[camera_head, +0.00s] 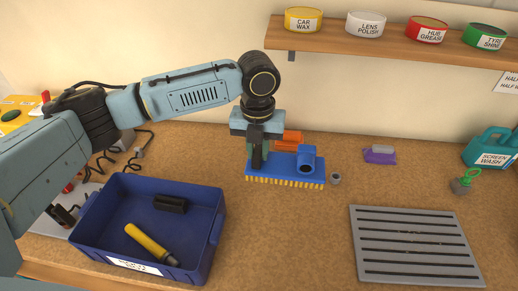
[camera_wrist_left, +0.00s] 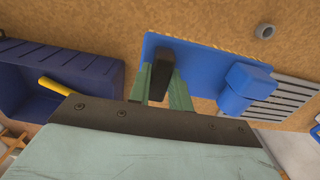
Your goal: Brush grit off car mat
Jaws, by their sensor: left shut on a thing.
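A blue brush (camera_head: 264,176) with yellow bristles along its lower edge is at the middle of the bench. A short blue cylinder (camera_head: 306,160) stands on its right part. My left gripper (camera_head: 257,154) is over the brush's left part and shut on its dark grip, which shows between the green fingers in the left wrist view (camera_wrist_left: 163,82). I cannot tell whether the bristles touch the bench. The grey slotted car mat (camera_head: 416,268) lies at the front right, with small grit specks near its middle. The mat also shows partly in the left wrist view (camera_wrist_left: 290,98). My right gripper is not in view.
A blue bin (camera_head: 218,235) at the front left holds a yellow torch-like object (camera_head: 148,243) and a dark block (camera_head: 170,204). An orange object (camera_head: 290,138) is behind the brush. A small grey ring (camera_head: 335,178) and a purple item (camera_head: 380,157) lie right of it. A shelf (camera_head: 400,45) with tins hangs above.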

